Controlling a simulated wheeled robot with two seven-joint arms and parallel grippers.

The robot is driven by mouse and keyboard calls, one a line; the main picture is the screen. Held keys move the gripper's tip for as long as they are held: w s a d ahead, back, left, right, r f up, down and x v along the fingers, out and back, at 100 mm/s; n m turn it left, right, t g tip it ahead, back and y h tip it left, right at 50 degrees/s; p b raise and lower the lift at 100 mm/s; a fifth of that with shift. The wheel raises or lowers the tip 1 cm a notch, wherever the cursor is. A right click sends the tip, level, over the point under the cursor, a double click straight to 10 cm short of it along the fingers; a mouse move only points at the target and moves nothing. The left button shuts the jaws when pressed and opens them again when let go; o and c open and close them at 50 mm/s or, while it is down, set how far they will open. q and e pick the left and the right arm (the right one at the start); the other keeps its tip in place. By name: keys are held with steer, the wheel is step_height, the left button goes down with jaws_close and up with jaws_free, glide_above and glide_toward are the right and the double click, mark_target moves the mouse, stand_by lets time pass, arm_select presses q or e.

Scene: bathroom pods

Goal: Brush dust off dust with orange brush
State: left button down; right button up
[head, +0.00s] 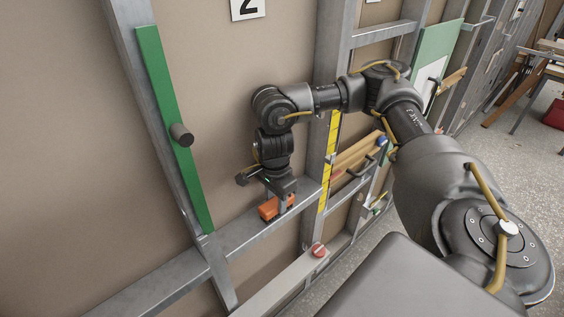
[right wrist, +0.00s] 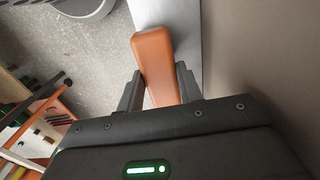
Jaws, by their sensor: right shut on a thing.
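The orange brush (head: 268,209) is at the grey metal rail (head: 243,236) on the wall frame. My right gripper (head: 283,199) points down over the rail and is shut on the brush. In the right wrist view the brush (right wrist: 154,58) sits between the two dark fingers (right wrist: 158,92), with its long orange top sticking out past them. Its bristles are hidden, and I cannot tell whether it touches the rail. I cannot make out any dust on the rail. My left gripper is in neither view.
A green board (head: 173,128) with a dark knob (head: 181,134) leans on the upright at left. A yellow level-like strip (head: 329,160) is on the upright right of my gripper. A red-topped item (head: 318,249) sits on the lower rail. The rail left of the brush is clear.

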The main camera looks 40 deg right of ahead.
mark_target(266, 209)
steer(key=shift+a, duration=0.3)
steer(key=shift+a, duration=0.1)
steer(key=shift+a+f+p, duration=0.1)
steer(key=shift+a+p, duration=0.2)
steer(key=shift+a, duration=2)
steer(key=shift+w+a+p, duration=0.1)
steer(key=shift+a+p, duration=0.25)
steer(key=shift+a, duration=0.5)
steer(key=shift+d, duration=0.15)
steer(key=shift+d, duration=1.6)
